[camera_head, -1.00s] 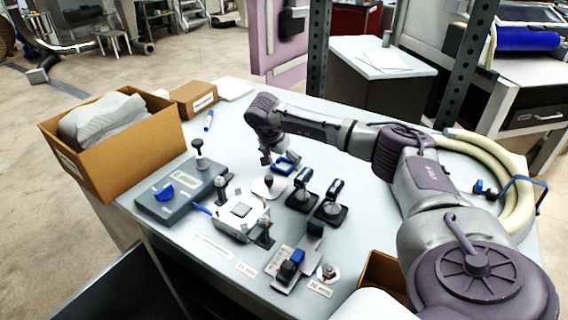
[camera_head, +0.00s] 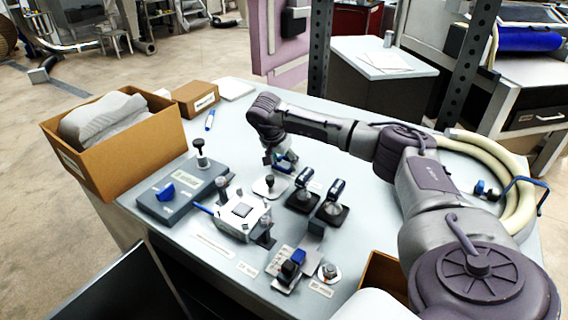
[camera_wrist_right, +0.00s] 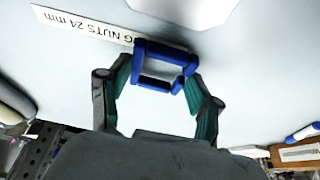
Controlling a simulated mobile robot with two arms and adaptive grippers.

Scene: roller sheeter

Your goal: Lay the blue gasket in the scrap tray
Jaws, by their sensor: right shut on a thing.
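The blue gasket (camera_wrist_right: 166,48) is a small rectangular frame with an open middle. In the right wrist view it sits between the two fingertips of my right gripper (camera_wrist_right: 160,74), which is shut on it, just over the pale bench top. In the head view my right gripper (camera_head: 281,163) is low over the middle of the bench, behind the small black stands, and mostly hides the gasket. A flat white tray (camera_head: 237,88) lies at the back of the bench; I cannot tell whether it is the scrap tray. My left gripper is not in view.
An open cardboard box (camera_head: 128,158) stands at the left, with a smaller box (camera_head: 195,97) behind it. A grey fixture (camera_head: 178,196), a white fixture (camera_head: 240,212) and black stands (camera_head: 331,208) crowd the front.

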